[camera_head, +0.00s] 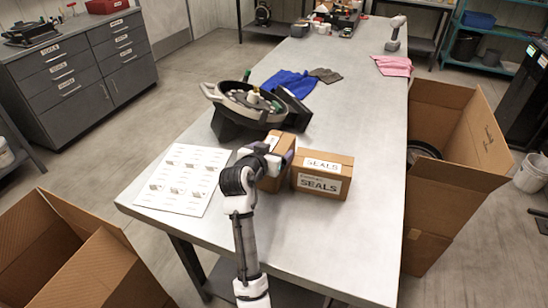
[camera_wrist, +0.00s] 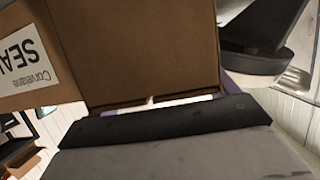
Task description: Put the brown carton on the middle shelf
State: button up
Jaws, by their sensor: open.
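A plain-sided brown carton (camera_head: 283,143) stands on the grey workbench, partly hidden by my gripper. A second brown carton with white SEALS labels (camera_head: 322,175) stands close to its right. My gripper (camera_head: 271,157) is open at the near side of the plain-sided carton. In the wrist view, that carton's brown face (camera_wrist: 135,50) fills the upper middle, close to the gripper, and part of the labelled carton (camera_wrist: 30,60) shows at left. I cannot tell whether the fingers touch the carton. A teal shelf unit (camera_head: 492,33) stands at the far right; I cannot tell which is the middle shelf.
A round metal device (camera_head: 254,104) on a black base stands behind the cartons. A printed sheet (camera_head: 184,180) lies at left. Blue cloth (camera_head: 290,84) and pink cloth (camera_head: 393,65) lie farther back. Large open boxes stand on the floor at left (camera_head: 75,255) and right (camera_head: 455,150). The bench's front right is clear.

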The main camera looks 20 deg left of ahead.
jog(key=shift+c, duration=0.3)
jog(key=shift+r, duration=0.1)
jog(key=c, duration=1.7)
